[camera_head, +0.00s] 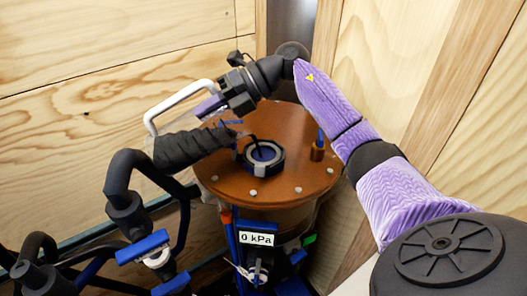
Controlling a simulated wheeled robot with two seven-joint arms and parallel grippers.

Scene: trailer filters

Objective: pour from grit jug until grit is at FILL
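The grit jug (192,147) is clear with a white handle (172,98). It is tipped far over, with its mouth toward the right. Dark grit lies along its lower side, and a thin dark stream seems to curve from its mouth toward the round black-rimmed port (263,156) in the brown filter lid (300,180). My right gripper (211,106) is shut on the handle, above the lid's left part. The port looks dark blue inside. I cannot make out a FILL mark or the grit level. My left gripper is not in view.
Black pipes with blue-handled valves (142,246) stand at the left, close to the jug. Plywood walls (90,100) close in behind.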

